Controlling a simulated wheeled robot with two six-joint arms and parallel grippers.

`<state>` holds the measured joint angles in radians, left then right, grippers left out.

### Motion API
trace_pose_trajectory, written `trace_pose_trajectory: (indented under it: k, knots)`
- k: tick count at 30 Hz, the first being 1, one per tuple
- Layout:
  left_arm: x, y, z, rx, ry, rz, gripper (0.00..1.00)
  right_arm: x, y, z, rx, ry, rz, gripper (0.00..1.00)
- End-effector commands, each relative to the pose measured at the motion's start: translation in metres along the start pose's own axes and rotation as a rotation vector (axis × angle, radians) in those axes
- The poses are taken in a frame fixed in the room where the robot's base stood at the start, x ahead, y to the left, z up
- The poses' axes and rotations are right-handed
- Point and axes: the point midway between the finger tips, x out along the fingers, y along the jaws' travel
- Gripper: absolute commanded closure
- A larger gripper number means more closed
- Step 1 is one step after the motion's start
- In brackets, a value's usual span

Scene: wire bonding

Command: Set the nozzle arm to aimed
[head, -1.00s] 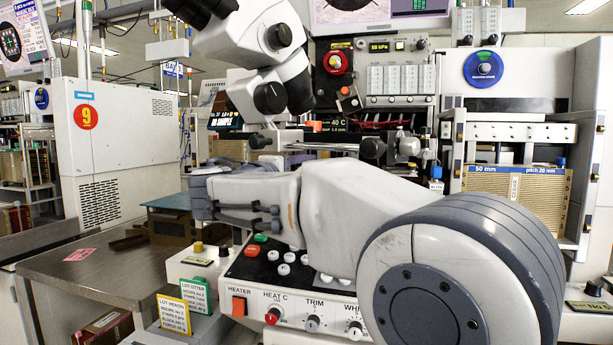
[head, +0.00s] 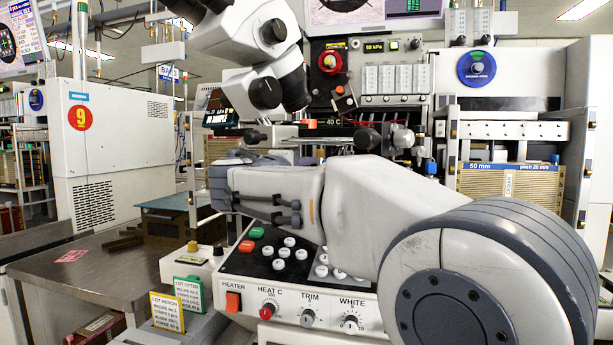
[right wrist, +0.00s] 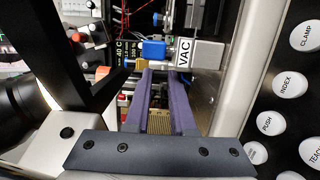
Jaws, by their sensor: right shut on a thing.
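In the right wrist view my right gripper (right wrist: 159,70) reaches forward with two purple fingers. Its tips are close together at a small brass-coloured piece below a blue block (right wrist: 152,50), which I take for the nozzle arm. The fingertips partly hide the piece, and its setting cannot be read. A silver box marked VAC (right wrist: 198,54) sits just right of it. In the head view my right arm crosses the console, with the right gripper (head: 222,186) at its left end; its fingertips and the nozzle arm cannot be made out there. My left gripper is not in view.
The console (head: 300,290) with knobs and white buttons lies below my right arm. Green and yellow lot cards (head: 188,293) stand at the front left. A metal table (head: 90,270) at left has bare room. Red wires (right wrist: 143,20) run beyond the fingers.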

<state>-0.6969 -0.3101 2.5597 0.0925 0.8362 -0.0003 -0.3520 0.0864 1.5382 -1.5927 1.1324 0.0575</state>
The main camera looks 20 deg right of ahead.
Motion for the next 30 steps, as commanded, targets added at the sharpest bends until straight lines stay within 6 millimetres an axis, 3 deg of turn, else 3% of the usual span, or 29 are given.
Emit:
trace_pose_trajectory:
  k: [1, 6, 20, 21, 23, 30]
  knots:
    - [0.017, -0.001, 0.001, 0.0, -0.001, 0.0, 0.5, 0.0, -0.007, 0.006, 0.006, 0.035, 0.004, 1.0]
    - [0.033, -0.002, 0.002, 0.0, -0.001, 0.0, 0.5, 0.002, -0.004, 0.013, 0.004, 0.146, 0.003, 1.0]
    - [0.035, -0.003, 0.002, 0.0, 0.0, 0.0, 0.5, 0.002, -0.001, 0.014, 0.0, 0.202, 0.002, 1.0]
    - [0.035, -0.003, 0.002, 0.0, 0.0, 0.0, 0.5, 0.002, -0.001, 0.014, 0.0, 0.202, 0.002, 0.66]
    - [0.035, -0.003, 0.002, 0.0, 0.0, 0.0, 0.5, 0.002, -0.001, 0.014, 0.0, 0.202, 0.002, 0.47]
    - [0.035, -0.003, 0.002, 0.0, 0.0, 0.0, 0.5, 0.002, 0.0, 0.014, 0.0, 0.201, 0.003, 0.47]
